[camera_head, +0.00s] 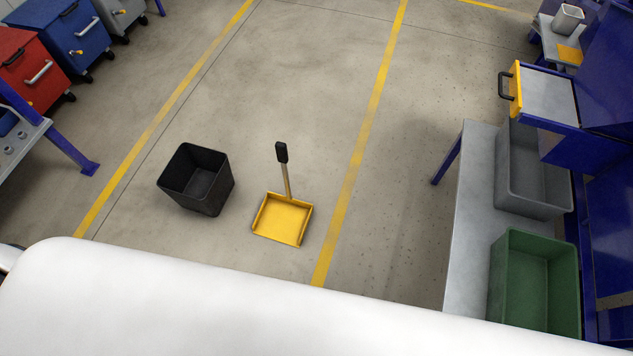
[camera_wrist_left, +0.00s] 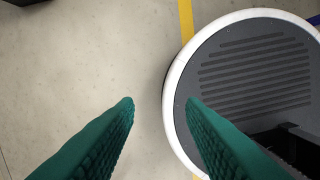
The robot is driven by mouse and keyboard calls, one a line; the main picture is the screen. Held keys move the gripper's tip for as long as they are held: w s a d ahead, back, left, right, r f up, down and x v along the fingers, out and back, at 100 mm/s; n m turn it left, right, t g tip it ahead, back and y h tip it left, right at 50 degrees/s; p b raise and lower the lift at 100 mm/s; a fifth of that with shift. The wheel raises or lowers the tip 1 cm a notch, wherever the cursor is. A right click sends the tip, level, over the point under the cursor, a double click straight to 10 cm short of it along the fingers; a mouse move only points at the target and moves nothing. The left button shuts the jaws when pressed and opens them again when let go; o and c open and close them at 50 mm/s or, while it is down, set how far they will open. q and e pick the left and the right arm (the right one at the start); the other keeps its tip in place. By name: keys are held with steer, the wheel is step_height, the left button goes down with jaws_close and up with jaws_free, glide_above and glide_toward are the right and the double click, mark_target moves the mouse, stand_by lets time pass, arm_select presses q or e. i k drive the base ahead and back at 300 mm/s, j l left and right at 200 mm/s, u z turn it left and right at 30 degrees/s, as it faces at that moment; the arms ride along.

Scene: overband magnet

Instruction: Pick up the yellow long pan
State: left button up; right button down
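The yellow long pan (camera_head: 283,219) is a dustpan with an upright handle ending in a black grip (camera_head: 281,152). It stands on the concrete floor near the middle of the head view, with its handle pointing up and away. My left gripper (camera_wrist_left: 160,102) shows only in the left wrist view. Its two green fingers are apart with nothing between them, above the floor beside a round grey and white base. The pan is not in the left wrist view. My right gripper is not in view.
A black bin (camera_head: 196,180) stands left of the pan, a short gap away. On the right, a table (camera_head: 468,215) holds a grey bin (camera_head: 534,190) and a green bin (camera_head: 536,283). Red (camera_head: 30,68) and blue (camera_head: 77,38) cabinets stand at far left.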

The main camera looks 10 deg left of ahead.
mark_target(281, 219)
steer(key=i+l, duration=0.15)
steer(key=i, duration=0.35)
steer(key=i+l+u, duration=0.15)
steer(key=i, duration=0.35)
